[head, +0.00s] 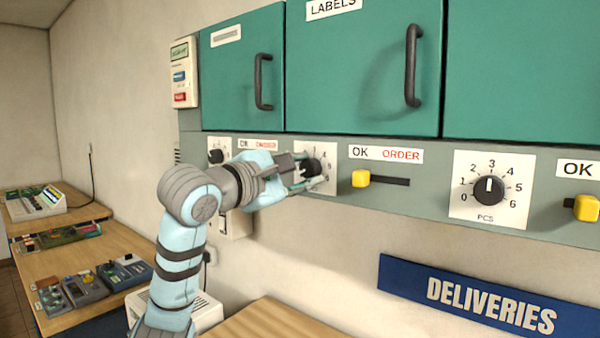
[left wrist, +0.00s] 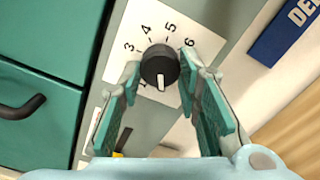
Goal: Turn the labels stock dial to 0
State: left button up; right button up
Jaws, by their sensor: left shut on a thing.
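The labels stock dial (head: 312,168) is a black knob on a white number plate, under the green LABELS cabinet (head: 350,70). My left gripper (head: 305,172) reaches it from the left and is shut on it. In the left wrist view the knob (left wrist: 160,66) sits between the two teal fingers (left wrist: 161,68). Its white mark points down in that picture, away from 4 and 5. The figures 3 to 6 show there; the figure at the mark cannot be read. In the head view the gripper hides much of the plate. My right gripper is not in view.
A second dial (head: 489,190) marked PCS stands to the right, with a yellow slider (head: 361,179) between. Another dial (head: 216,156) is partly behind my arm. A blue DELIVERIES sign (head: 480,295) hangs below. Benches with devices (head: 85,290) stand at left.

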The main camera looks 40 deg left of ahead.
pick_arm(q)
jog(key=shift+r, duration=0.25)
jog(key=o, duration=1)
jog(key=shift+o, duration=0.7)
jog(key=shift+w+f, duration=0.2)
jog(key=shift+s, duration=0.1)
jog(key=s, duration=0.7)
jog(key=shift+s, duration=0.3)
jog(key=shift+w+d, duration=0.15)
jog(key=shift+w, duration=0.05)
